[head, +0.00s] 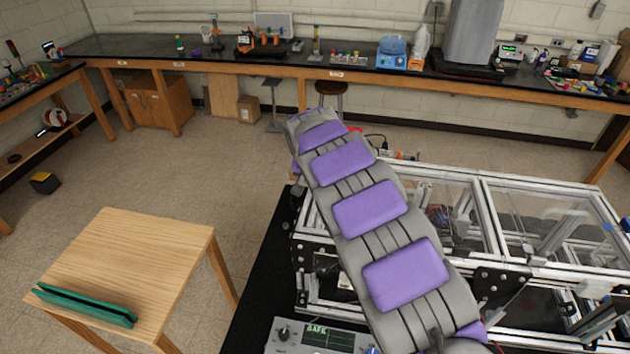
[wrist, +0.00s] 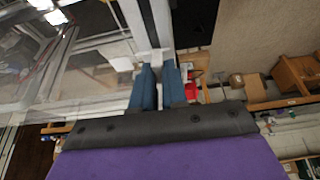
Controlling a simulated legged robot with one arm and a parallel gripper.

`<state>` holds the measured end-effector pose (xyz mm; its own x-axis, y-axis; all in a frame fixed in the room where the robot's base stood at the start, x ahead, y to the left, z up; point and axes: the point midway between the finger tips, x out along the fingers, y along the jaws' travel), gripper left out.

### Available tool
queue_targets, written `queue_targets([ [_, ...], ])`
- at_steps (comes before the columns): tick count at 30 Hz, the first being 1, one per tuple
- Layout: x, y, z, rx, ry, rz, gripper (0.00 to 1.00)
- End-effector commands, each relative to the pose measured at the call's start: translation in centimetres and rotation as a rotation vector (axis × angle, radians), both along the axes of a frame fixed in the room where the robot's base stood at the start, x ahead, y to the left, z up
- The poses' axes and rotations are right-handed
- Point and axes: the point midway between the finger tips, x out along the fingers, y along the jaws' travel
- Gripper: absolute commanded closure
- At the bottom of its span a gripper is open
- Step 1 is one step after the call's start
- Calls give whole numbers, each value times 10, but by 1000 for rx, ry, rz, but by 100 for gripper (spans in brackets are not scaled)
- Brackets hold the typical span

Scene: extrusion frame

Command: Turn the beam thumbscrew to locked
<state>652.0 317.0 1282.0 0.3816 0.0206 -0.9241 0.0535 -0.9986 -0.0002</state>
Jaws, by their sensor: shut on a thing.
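My gripper (wrist: 159,82) shows in the wrist view as two blue fingers close together at the end of a pale frame bar. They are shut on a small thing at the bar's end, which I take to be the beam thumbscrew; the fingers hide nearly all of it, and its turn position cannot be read. The extrusion frame (head: 478,176) with clear panels stands at the right in the head view, and its pale bars (wrist: 128,20) show in the wrist view.
A red thing (wrist: 191,90) is just right of the fingers. A control box (head: 325,336) with a green "SAFE" display sits at the front. A wooden table (head: 135,250) with a green bar (head: 85,305) stands left. Open floor lies between the table and the back bench (head: 220,58).

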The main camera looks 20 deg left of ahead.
Motion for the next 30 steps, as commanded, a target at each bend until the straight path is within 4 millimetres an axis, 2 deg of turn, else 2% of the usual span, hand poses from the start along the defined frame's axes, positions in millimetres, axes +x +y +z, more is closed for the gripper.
queue_targets([
  [14, 0, 2, 1, 2, -2, -11, 100],
  [15, 0, 2, 1, 2, -2, -11, 84],
  [22, 0, 1, 1, 1, -1, -11, 62],
  [30, -1, -2, 3, 3, -2, -12, 62],
])
